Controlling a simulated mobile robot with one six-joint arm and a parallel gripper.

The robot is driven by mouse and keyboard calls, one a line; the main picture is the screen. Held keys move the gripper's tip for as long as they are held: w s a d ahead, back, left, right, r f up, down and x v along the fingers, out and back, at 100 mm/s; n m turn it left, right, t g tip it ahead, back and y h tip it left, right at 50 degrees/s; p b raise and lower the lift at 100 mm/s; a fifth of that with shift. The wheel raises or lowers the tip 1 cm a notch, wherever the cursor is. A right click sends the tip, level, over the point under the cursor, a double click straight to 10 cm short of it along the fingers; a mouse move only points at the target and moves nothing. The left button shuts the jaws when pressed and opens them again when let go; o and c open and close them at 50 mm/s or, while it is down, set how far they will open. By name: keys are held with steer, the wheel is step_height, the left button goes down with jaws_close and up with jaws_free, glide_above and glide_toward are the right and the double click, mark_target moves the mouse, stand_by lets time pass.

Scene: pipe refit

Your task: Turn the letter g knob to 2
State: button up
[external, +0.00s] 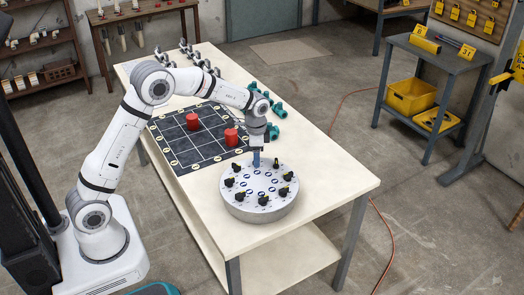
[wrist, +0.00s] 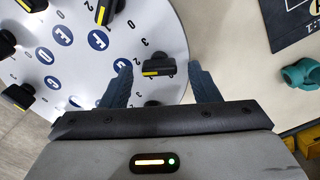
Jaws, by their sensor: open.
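A round grey-white dial plate (external: 262,209) stands on the table, with several black knobs around its rim and blue letter discs inside them. My gripper (external: 256,165) points down over the plate's far side. In the wrist view its two blue fingers (wrist: 160,70) are apart, with a black knob (wrist: 158,63) between the fingertips. This knob has a yellow stripe, and a 3 and a 2 are printed near it. The blue letter disc (wrist: 122,65) beside it is too slanted to read surely. I cannot tell which knob is g, or whether the fingers touch this knob.
Other knobs stand close by on the plate, one (wrist: 106,12) above left. A dark grid mat (external: 170,150) with two red cylinders (external: 192,122) lies behind the plate. Teal pipe fittings (external: 279,110) lie along the table's right edge. The table's front right corner is clear.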

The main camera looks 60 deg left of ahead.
step_height(320, 180, up, 8)
steer(key=shift+f, duration=0.15)
stand_by(0.4)
steer(key=s+d+r+n, duration=0.1)
steer(key=s+d+r, duration=0.1)
steer(key=s+r, duration=0.45)
steer(key=s+d+n+t, duration=0.1)
steer(key=s+n, duration=0.1)
steer(key=s, duration=1.1)
steer(key=s+d+f+n+t, duration=0.1)
steer(key=s+d+n, duration=0.1)
steer(key=s, duration=1.2)
steer(key=shift+s+d+f+n+t, duration=0.25)
steer(key=shift+d+n+t, duration=0.05)
steer(key=shift+n, duration=0.2)
